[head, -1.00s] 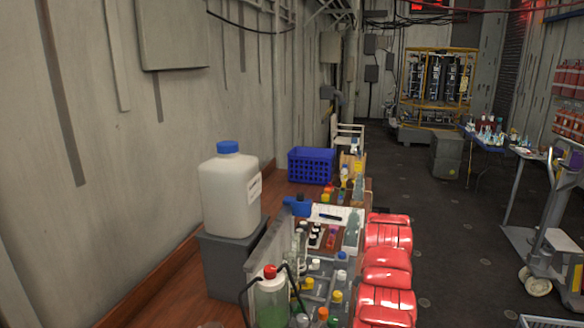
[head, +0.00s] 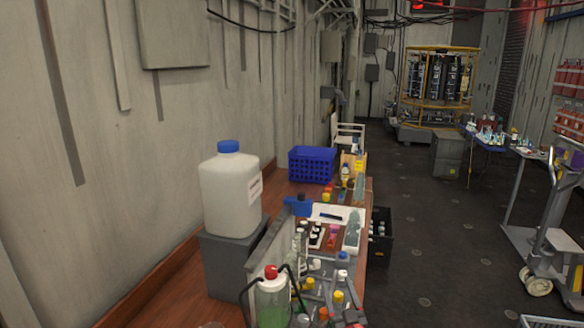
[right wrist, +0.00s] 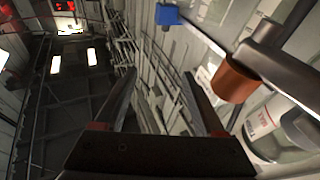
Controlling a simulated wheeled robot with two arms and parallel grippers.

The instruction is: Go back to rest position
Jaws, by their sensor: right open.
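My right gripper (head: 334,284) shows at the bottom of the head view, low among the bottles in front of me. It also shows in the right wrist view (right wrist: 158,74), where its two dark fingers stand wide apart with nothing between them. Whether it touches any of the bottles cannot be told. My left gripper is in neither view.
A wooden bench (head: 165,279) along the wall carries a white canister (head: 229,195) on a grey block, a green bottle (head: 271,303), several small bottles and a blue basket (head: 312,165). A black crate (head: 380,250) stands right of it.

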